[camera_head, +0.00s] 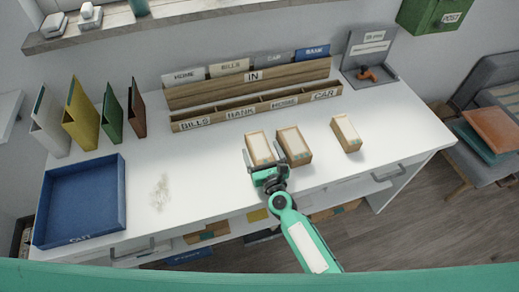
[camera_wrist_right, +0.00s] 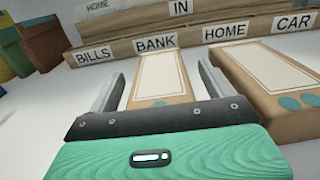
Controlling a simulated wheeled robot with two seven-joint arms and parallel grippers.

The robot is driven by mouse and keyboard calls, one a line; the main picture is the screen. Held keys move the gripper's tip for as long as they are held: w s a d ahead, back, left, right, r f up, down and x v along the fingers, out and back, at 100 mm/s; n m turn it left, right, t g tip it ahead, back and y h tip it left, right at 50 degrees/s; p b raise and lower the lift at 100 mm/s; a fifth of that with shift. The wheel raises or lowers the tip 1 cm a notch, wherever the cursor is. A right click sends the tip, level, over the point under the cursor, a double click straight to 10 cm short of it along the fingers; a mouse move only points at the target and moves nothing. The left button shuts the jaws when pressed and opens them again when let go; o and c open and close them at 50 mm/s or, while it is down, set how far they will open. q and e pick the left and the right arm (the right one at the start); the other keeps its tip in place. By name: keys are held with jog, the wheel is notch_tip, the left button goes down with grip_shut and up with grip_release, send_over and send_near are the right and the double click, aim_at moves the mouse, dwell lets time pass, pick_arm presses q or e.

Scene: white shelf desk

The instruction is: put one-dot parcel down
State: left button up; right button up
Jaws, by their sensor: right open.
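A brown parcel with a pale top (camera_head: 259,147) rests on the white desk (camera_head: 210,185). In the right wrist view this parcel (camera_wrist_right: 161,75) lies between my right gripper's fingers, and one teal dot shows on its near end, partly hidden by the gripper body. My right gripper (camera_head: 264,158) is open around the parcel, with a gap at the fingers (camera_wrist_right: 158,82). A second parcel (camera_head: 294,146) stands close on the right, and at least two teal dots show on it in the wrist view (camera_wrist_right: 268,85). A third parcel (camera_head: 346,134) stands farther right; its dots are too small to tell.
A wooden sorter (camera_head: 252,108) labelled BILLS, BANK, HOME and CAR stands behind the parcels. A blue OUT tray (camera_head: 122,190) is at the left, below several upright folders (camera_head: 82,115). A grey stand (camera_head: 370,60) is at the back right. The desk is clear between tray and parcels, apart from a pale speckled patch (camera_head: 160,192).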

jog(key=shift+c, duration=0.5)
jog(key=c, duration=1.1)
jog(key=shift+r, duration=0.15)
